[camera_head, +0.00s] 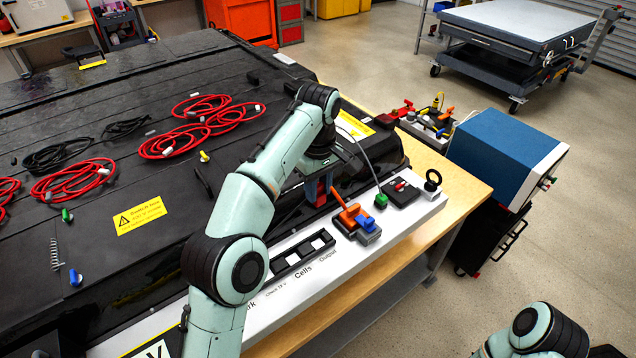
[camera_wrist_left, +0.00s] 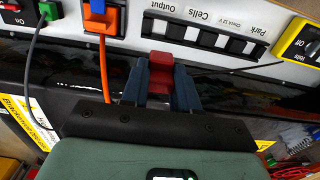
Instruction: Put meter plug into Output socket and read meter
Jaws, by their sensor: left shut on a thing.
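My left gripper (camera_head: 318,198) is shut on a red plug, probably the meter plug, seen between the dark blue fingers in the left wrist view (camera_wrist_left: 160,70). In the head view the gripper is behind the Output end of the black socket strip (camera_head: 300,255). In the head view my arm partly hides a V-marked box (camera_head: 155,349). My right gripper is out of view.
An orange-and-blue plug (camera_head: 358,222) and a green plug (camera_head: 381,201) stand beside the strip on the white panel. A black switch (camera_head: 401,191) and black ring (camera_head: 432,181) stand farther right. Red cables (camera_head: 205,115) lie on the black pack. A blue cabinet (camera_head: 505,150) stands right.

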